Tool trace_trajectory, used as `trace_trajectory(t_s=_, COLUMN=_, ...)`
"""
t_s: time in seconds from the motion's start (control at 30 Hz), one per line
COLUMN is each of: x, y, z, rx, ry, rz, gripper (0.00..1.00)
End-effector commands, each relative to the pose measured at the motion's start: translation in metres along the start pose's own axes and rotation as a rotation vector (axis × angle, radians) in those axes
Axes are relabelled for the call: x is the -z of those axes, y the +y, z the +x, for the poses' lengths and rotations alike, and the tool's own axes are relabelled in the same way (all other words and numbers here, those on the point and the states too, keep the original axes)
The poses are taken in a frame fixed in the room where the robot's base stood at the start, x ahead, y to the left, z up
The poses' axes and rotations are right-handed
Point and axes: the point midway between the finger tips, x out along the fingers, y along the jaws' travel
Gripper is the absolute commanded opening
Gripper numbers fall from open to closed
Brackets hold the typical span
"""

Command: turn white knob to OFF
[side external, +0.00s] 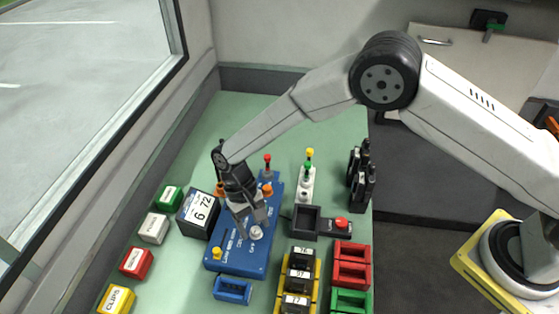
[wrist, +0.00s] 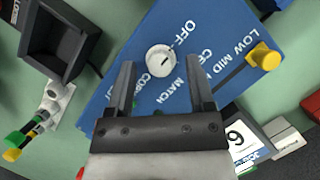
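The white knob (wrist: 161,60) sits on the blue panel (wrist: 122,88), with the words OFF, CORR and MATCH printed around it in the wrist view. A dark mark on the knob's face runs at a slant. The knob also shows in the side view (side external: 256,232), on the front part of the panel (side external: 238,262). My gripper (wrist: 162,68) is open, its two fingers apart with nothing between them at the base. The fingertips reach to either side of the knob in the wrist view; I cannot tell whether they touch it. In the side view my gripper (side external: 250,228) is right above the knob.
A yellow knob (wrist: 264,57) sits by LOW MID on the panel. A black number box (side external: 197,213) stands left of the panel. A dark tray (side external: 305,222) lies to the right. Black radios (side external: 362,175) stand farther right. Green table (side external: 245,115) is clear at the back.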

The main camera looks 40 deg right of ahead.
Motion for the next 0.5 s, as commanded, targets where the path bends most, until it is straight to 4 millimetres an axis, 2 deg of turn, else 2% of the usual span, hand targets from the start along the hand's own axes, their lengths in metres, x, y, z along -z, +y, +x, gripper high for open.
trace_trajectory(t_s=0.27, x=0.0, y=0.0, z=-0.004, rx=0.001, ry=0.001, rz=0.001, gripper=0.68)
trace_trajectory(t_s=0.5, x=0.001, y=0.0, z=-0.025, rx=0.002, ry=0.003, rz=0.001, gripper=0.68)
